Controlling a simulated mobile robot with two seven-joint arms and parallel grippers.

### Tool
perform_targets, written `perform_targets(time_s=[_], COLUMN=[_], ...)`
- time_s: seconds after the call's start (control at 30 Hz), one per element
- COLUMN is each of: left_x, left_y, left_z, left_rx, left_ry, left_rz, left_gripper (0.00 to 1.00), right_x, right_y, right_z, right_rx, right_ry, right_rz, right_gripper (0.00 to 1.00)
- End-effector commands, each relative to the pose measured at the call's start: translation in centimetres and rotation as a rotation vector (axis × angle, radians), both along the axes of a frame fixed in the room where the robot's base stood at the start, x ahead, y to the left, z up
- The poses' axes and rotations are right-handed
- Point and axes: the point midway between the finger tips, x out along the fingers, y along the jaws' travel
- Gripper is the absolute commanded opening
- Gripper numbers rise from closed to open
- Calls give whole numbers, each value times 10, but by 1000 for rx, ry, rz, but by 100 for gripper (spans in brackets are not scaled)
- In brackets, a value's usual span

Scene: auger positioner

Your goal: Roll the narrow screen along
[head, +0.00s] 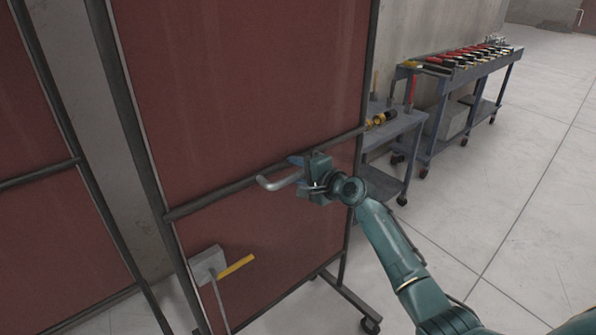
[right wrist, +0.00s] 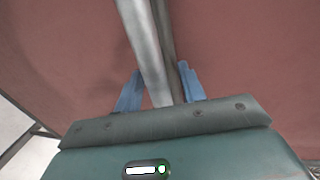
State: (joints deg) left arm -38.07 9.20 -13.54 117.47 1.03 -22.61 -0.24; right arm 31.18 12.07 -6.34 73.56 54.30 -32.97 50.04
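The narrow screen is a tall red panel (head: 240,75) in a dark metal frame with a crossbar and castors. A bent pale grey handle (head: 271,184) stands out from it at crossbar height. My right gripper (head: 302,170) is at this handle, close in front of the panel. In the right wrist view, its two blue fingers (right wrist: 160,92) stand apart on either side of the pale handle bar (right wrist: 146,45), with small gaps showing. The dark crossbar runs behind the handle there. My left gripper is out of view.
Another red framed screen (head: 35,110) stands at the left. A grey box with a yellow lever (head: 237,267) is in front of the lower panel. Wheeled tool carts (head: 440,92) stand behind and right of the screen. The floor (head: 520,210) at the right is clear.

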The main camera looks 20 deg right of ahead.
Motion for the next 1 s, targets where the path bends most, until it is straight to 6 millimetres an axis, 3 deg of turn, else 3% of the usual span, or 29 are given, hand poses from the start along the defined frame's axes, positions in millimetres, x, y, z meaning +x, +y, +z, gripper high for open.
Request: perform_targets(time_s=[0.23, 0.37, 0.8, 1.0], left_x=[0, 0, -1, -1], left_y=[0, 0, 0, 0], left_z=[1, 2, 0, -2], left_rx=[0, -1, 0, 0], left_ry=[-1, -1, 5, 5], left_rz=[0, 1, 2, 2], left_gripper=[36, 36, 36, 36], right_x=[-2, -13, -93, -114], right_y=[-1, -7, -41, -50], right_z=[1, 4, 20, 25], right_rx=[0, 0, -3, 0], right_ry=[-1, -2, 0, 0], right_rz=[-1, -2, 0, -1], right_gripper=[40, 40, 40, 40])
